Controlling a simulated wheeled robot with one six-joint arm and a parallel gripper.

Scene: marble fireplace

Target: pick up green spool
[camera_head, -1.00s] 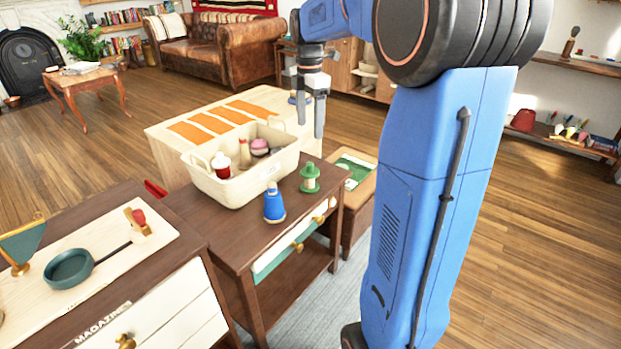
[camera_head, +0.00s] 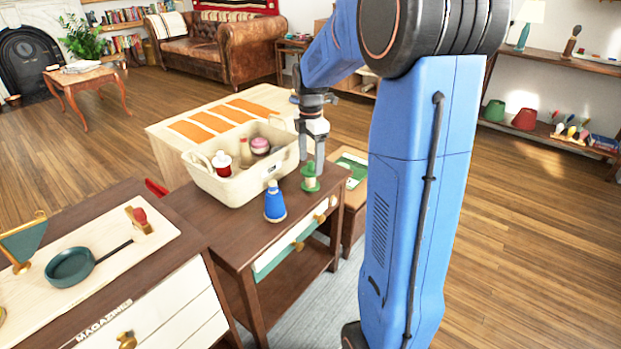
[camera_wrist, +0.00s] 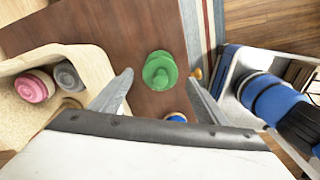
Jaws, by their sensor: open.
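The green spool (camera_head: 310,182) stands upright on the dark wooden side table (camera_head: 225,232), near its back right corner. In the wrist view the spool (camera_wrist: 160,71) is seen from above, just beyond the fingertips and roughly midway between them. My gripper (camera_head: 311,162) points down at the spool in the head view, with its fingers at about the height of the spool's top. In the wrist view my gripper (camera_wrist: 160,85) is open and empty, one finger on each side of the gap. The head view does not show clearly whether a finger touches the spool.
A blue spool-like object (camera_head: 275,203) stands on the same table, near the green spool. A cream basket (camera_head: 225,185) holding several small items stands just left of my gripper. A drawer knob (camera_head: 320,218) sticks out at the table's front. A low box (camera_head: 352,172) stands behind at right.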

